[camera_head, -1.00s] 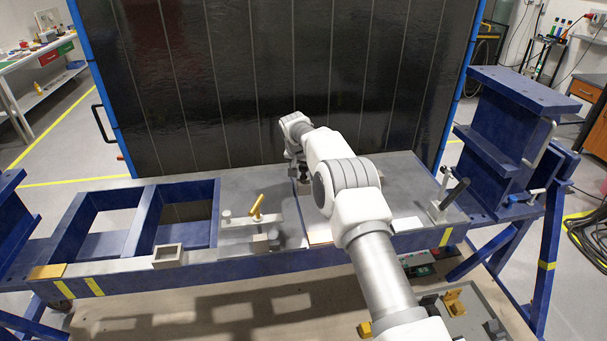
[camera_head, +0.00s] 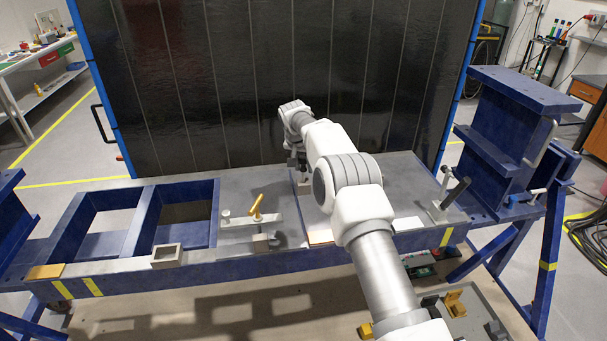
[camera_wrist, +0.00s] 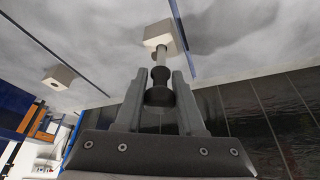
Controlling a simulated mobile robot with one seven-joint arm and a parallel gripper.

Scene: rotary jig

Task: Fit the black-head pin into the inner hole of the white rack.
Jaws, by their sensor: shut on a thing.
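The black-head pin (camera_wrist: 158,96) is between the two fingers of my gripper (camera_wrist: 160,76) in the wrist view. My gripper is shut on it. Its metal shaft points away from the gripper toward a white block (camera_wrist: 158,34), part of the white rack. The shaft's far end overlaps this block in the picture; I cannot tell whether it is in a hole. A second white block (camera_wrist: 64,79) stands to the left in the wrist view. In the head view my gripper (camera_head: 302,172) points down over the plate, and the pin is too small to make out.
A yellow-handled clamp (camera_head: 257,207) stands left of the gripper. A black-handled clamp (camera_head: 453,195) stands to the right. A tall dark panel (camera_head: 270,80) rises close behind the arm. A small grey open box (camera_head: 168,256) sits at the front left of the blue frame.

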